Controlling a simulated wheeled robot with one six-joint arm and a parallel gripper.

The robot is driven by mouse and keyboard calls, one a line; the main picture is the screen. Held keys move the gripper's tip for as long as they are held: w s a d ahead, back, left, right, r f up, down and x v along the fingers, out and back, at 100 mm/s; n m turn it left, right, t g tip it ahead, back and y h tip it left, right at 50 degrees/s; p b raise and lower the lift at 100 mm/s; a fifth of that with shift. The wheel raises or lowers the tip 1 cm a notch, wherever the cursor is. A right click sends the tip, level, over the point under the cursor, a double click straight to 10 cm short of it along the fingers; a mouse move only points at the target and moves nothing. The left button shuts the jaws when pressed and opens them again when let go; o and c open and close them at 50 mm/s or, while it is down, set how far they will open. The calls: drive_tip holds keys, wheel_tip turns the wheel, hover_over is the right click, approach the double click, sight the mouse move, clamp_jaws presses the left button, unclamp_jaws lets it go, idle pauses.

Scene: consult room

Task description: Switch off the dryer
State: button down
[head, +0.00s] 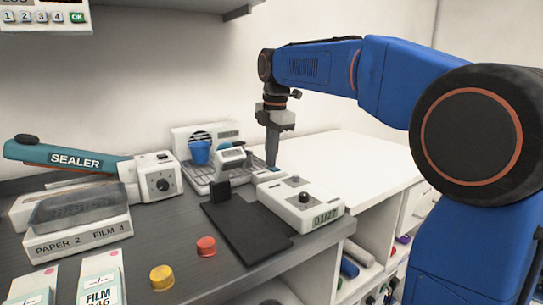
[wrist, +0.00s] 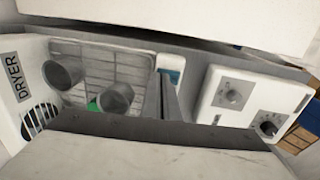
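The dryer is a white unit with a round fan grille (head: 201,136) at the back of the counter in the head view, with a rack in front. In the wrist view its DRYER label (wrist: 13,76) is at the left edge. A small white part with a blue patch (wrist: 174,76), possibly a switch, lies just beyond my fingertips; its setting is unclear. My gripper (head: 272,163) points down at the right end of the rack. Its fingers (wrist: 164,88) look shut, with nothing seen between them. I cannot tell whether they touch anything.
Cups (wrist: 62,72) stand on the rack. A white box with knobs and a display (head: 300,206) sits in front of my gripper, beside a black plate (head: 245,228). The sealer (head: 75,157) is at left. A white worktop (head: 345,160) at right is clear.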

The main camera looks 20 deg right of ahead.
sight(275, 169)
drive_tip(key=shift+s+f, duration=0.1)
drive_tip(key=shift+f, duration=0.4)
drive_tip(key=shift+s+d, duration=0.2)
drive_tip(key=shift+s, duration=0.4)
wheel_tip(275, 169, up, 15)
drive_tip(key=s, duration=0.1)
drive_tip(key=shift+s+d+f, duration=0.15)
drive_tip(key=shift+s+d, duration=0.1)
idle(0.4)
drive_tip(key=shift+w+a, duration=0.15)
drive_tip(key=shift+w, duration=0.4)
